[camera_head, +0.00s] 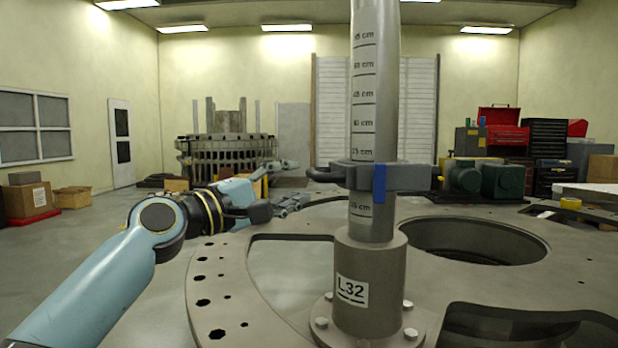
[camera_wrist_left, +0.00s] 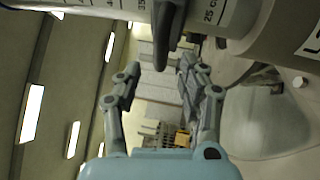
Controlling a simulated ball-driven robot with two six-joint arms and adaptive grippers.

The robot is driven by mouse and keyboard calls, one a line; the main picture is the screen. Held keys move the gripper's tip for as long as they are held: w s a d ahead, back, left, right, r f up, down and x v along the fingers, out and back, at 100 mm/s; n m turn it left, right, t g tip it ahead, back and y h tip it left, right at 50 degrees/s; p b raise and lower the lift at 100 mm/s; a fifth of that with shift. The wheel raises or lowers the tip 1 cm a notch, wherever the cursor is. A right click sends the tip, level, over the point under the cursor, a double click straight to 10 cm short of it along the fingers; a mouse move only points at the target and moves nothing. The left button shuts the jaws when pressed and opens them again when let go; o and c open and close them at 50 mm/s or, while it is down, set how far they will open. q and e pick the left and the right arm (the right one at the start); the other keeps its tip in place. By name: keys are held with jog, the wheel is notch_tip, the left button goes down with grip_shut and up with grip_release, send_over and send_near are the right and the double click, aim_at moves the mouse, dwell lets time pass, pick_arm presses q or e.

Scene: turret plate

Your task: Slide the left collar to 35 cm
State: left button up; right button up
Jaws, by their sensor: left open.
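The collar (camera_head: 405,177) is a dark grey ring around the upright graduated pole (camera_head: 374,80), with a blue tab on its front and a handle (camera_head: 325,173) on its left. It sits just below the 35 cm mark, above the 25 cm mark, and hides the scale between. My left gripper (camera_head: 284,184) is open, left of the handle. In the left wrist view the open fingers (camera_wrist_left: 159,72) are on either side of the dark handle's end (camera_wrist_left: 161,48); I cannot tell whether they touch it. My right gripper is not in view.
The pole stands in a bolted socket (camera_head: 370,285) labelled L32 on a large grey plate (camera_head: 225,300) with cut-outs and holes. A round opening (camera_head: 472,242) lies to the right. Green machinery (camera_head: 500,180) and red tool boxes (camera_head: 508,137) stand behind. Above the collar the pole is clear.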

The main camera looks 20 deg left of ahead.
pick_arm(q)
jog(key=v, duration=0.5)
jog(key=shift+s+a+f, duration=0.1)
jog(key=shift+s+a, duration=0.05)
jog(key=shift+s, duration=0.15)
